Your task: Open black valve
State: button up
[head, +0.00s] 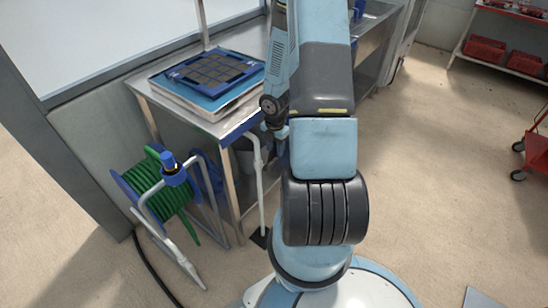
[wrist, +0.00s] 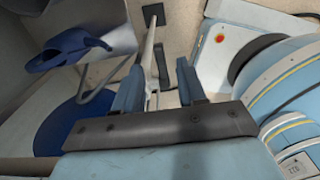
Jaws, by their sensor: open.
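A white pipe (head: 261,190) rises from a black foot plate (head: 260,238) beside the seeder table and bends near its top. In the wrist view the pipe (wrist: 149,50) runs up from its foot plate (wrist: 152,14). A dark bar (wrist: 162,66) beside it looks like the black valve's lever, but I cannot be sure. My gripper (wrist: 160,82) is open, with its blue fingers either side of the pipe and the dark bar in this view. I cannot tell whether they touch. In the head view my arm hides most of the gripper and no valve is clear.
A hose reel (head: 164,190) with green hose stands left of the pipe. The metal table (head: 228,122) carries a blue-framed black cell tray (head: 215,68). Red bins (head: 486,48) and a red cart (head: 537,150) are at the right. The floor between is clear.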

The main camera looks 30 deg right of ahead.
aim_at(275, 159)
jog(key=shift+f, duration=2.55)
grip_shut()
